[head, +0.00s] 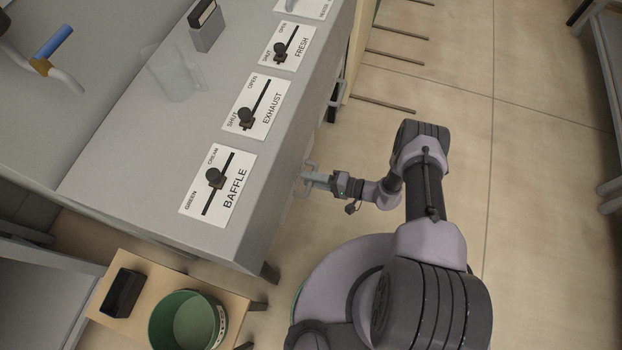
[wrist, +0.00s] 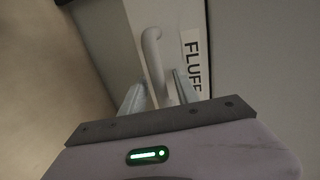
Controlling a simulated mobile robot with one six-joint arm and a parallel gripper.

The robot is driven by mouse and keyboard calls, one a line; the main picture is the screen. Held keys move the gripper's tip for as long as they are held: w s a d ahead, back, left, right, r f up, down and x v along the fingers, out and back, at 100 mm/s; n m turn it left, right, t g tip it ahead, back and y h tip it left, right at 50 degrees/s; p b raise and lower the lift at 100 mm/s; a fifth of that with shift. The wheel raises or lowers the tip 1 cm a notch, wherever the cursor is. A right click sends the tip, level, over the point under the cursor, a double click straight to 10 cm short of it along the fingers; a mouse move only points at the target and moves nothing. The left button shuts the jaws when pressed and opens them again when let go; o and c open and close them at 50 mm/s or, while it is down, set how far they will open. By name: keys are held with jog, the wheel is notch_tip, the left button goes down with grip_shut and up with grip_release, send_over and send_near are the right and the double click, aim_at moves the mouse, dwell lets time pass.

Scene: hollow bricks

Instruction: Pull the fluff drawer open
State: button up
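The fluff drawer's front (wrist: 183,17) shows in the wrist view, with a white label (wrist: 193,62) reading "FLUFF" and a pale, bar-shaped handle (wrist: 152,45). My gripper (wrist: 160,95) is at this handle, with one finger on each side of it. The fingers are apart and I see gaps between them and the bar, so the gripper looks open around the handle. In the head view my gripper (head: 312,180) reaches the cabinet's front side at a pale handle. The drawer front is mostly hidden there by the cabinet top. I see no clear gap around the drawer.
The grey cabinet top (head: 130,165) carries slider panels marked BAFFLE (head: 218,187), EXHAUST and FRESH, and a clear jug (head: 175,75). Another handle (head: 337,92) sits farther along the front. A low wooden table (head: 100,318) holds a green tub (head: 187,322).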

grip_shut()
dwell(1.4)
